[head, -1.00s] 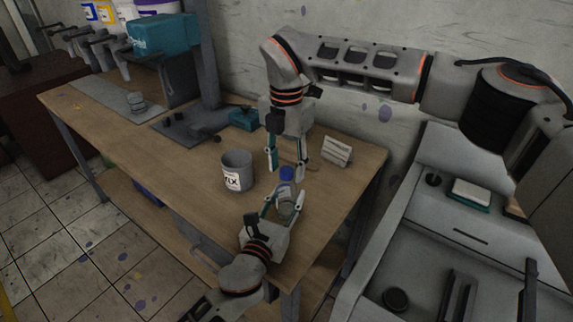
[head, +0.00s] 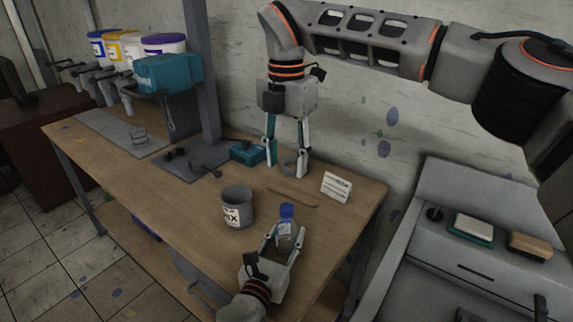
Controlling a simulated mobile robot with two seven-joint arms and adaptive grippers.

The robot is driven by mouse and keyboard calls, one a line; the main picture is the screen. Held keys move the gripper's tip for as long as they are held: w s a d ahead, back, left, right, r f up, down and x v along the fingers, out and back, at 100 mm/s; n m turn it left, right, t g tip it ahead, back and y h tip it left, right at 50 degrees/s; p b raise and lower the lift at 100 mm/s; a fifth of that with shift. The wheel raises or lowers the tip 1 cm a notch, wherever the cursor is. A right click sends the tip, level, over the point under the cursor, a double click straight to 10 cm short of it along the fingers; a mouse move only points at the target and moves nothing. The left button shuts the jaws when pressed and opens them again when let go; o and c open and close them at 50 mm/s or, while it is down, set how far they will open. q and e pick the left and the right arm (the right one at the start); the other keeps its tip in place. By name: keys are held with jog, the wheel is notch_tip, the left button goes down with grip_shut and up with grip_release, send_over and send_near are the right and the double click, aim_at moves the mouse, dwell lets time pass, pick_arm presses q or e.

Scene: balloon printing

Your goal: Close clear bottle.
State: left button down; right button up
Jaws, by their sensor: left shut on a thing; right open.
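The clear bottle (head: 284,240) stands upright near the front right of the wooden table. Its blue cap (head: 287,210) sits on top of the bottle; how tightly cannot be told. My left gripper (head: 286,236) is shut on the bottle's body, with its fingers on both sides and the cap above them. My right gripper (head: 287,172) is open, with nothing held between its fingers. It hangs pointing down, farther back than the bottle and clear of the cap.
A grey can labelled MIX (head: 237,207) stands left of the bottle. A white label card (head: 337,187) stands at the right, and a thin stick (head: 292,197) lies behind the bottle. A teal box (head: 246,152) and grey press base (head: 190,160) are farther back.

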pick_arm(q)
jog(key=c, duration=1.3)
grip_release()
jog(key=v, duration=1.2)
